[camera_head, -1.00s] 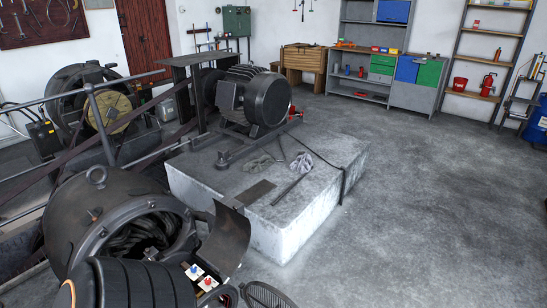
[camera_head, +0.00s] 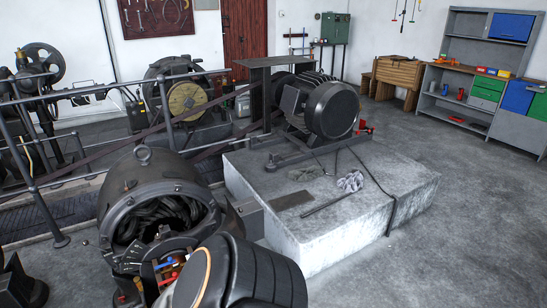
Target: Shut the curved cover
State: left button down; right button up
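The dark round dynamo housing (camera_head: 151,180) stands at the lower left in the head view. Its round front is open, and coiled windings show inside. The curved cover (camera_head: 248,217) stands out from the right side of the opening, swung open. Its lower part is hidden behind a large black ribbed part in the foreground, which looks like my own arm. Small red and blue parts (camera_head: 168,266) show below the opening. Neither gripper can be made out in the head view.
A concrete block (camera_head: 330,245) to the right carries a dark motor (camera_head: 333,108), with a rag (camera_head: 350,181) and a bar on top. Metal railings (camera_head: 90,92) and belts run behind the housing. Open floor (camera_head: 470,220) lies to the right.

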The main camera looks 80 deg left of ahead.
aim_at(232, 223)
jog(key=i+u, duration=0.25)
jog(key=u, duration=0.15)
jog(key=i+u, duration=0.25)
jog(key=u, duration=0.2)
jog(key=i+l+u, duration=0.15)
jog(key=u, duration=0.25)
jog(key=i+u, duration=0.2)
jog(key=u, duration=0.25)
jog(key=i+l+u, duration=0.2)
jog(key=u, duration=0.25)
jog(key=i+l+u, duration=0.2)
jog(key=u, duration=0.25)
jog(key=i+l+u, duration=0.1)
jog(key=u, duration=0.3)
jog(key=i+l+u, duration=0.2)
jog(key=u, duration=0.2)
jog(key=i+l+u, duration=0.1)
jog(key=u, duration=0.3)
jog(key=i+l+u, duration=0.2)
jog(key=l+u, duration=0.2)
jog(key=l, duration=0.1)
